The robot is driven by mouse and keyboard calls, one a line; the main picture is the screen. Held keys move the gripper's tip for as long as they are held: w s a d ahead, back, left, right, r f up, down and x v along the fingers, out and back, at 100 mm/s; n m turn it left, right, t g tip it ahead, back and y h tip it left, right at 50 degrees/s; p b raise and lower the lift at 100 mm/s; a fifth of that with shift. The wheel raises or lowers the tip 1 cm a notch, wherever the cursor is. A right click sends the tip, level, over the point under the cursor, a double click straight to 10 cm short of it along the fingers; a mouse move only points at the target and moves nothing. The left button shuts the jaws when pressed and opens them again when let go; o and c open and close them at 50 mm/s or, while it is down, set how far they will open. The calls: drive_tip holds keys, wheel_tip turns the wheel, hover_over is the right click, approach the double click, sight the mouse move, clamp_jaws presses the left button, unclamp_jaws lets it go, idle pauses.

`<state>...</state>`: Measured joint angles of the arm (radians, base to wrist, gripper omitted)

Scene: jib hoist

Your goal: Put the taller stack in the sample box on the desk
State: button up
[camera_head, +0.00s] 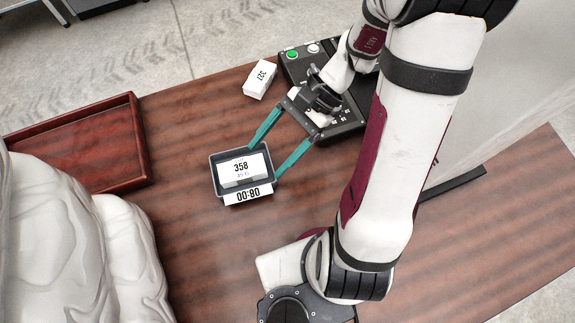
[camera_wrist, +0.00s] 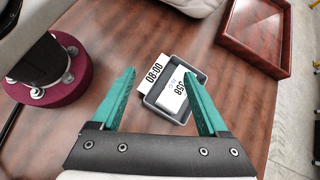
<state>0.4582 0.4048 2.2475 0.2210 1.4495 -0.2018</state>
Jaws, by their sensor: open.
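A small grey sample box (camera_head: 213,175) stands on the brown desk, with a time label, apparently 08:00, on its near side. It also shows in the wrist view (camera_wrist: 162,110). A white stack marked 358 (camera_head: 240,177) lies inside it, its top near rim height; it shows in the wrist view too (camera_wrist: 172,93). Another white stack (camera_head: 259,79), its number turned and seemingly 327, lies on the desk farther back. My gripper (camera_head: 265,161) is open and empty, its teal fingers (camera_wrist: 157,74) spread with tips near the box's right and far edges. Contact with the box cannot be told.
A black control panel (camera_head: 353,128) with a green button sits behind my gripper. A reddish wooden tray (camera_head: 141,140) lies at the left, also in the wrist view (camera_wrist: 225,42). A pale draped shape (camera_head: 120,250) fills the lower left. Desk between tray and box is clear.

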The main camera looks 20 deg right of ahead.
drive_tip(key=s+r+n+t+h, duration=0.2)
drive_tip(key=s+r+n+h, duration=0.5)
drive_tip(key=s, duration=0.2)
drive_tip(key=shift+s+a+r+n+t+h, duration=0.25)
drive_tip(key=shift+s+n+t+h, duration=0.05)
drive_tip(key=shift+s, duration=0.1)
drive_tip(key=o, duration=0.4)
drive_tip(key=w+d+r+m, duration=0.1)
drive_tip(key=w, duration=0.3)
drive_tip(key=w+d+r+m, duration=0.1)
drive_tip(key=w+r, duration=0.1)
drive_tip(key=w, duration=0.2)
drive_tip(key=w+d+r+m, duration=0.2)
drive_tip(key=w, duration=0.2)
drive_tip(key=shift+w, duration=0.15)
drive_tip(key=shift+c, duration=0.2)
drive_tip(key=w+d+f+m+h, duration=0.15)
drive_tip(key=w+d+m, duration=0.25)
drive_tip(key=w+d, duration=0.5)
drive_tip(key=w+d+f+m, duration=0.2)
drive_tip(key=w+d+m, duration=0.4)
drive_tip(key=w, duration=0.6)
drive_tip(key=shift+n, duration=0.7)
drive_tip(key=f, duration=1)
drive_tip(key=shift+s+d, duration=0.1)
drive_tip(key=shift+d, duration=0.3)
drive_tip(key=shift+r, duration=0.1)
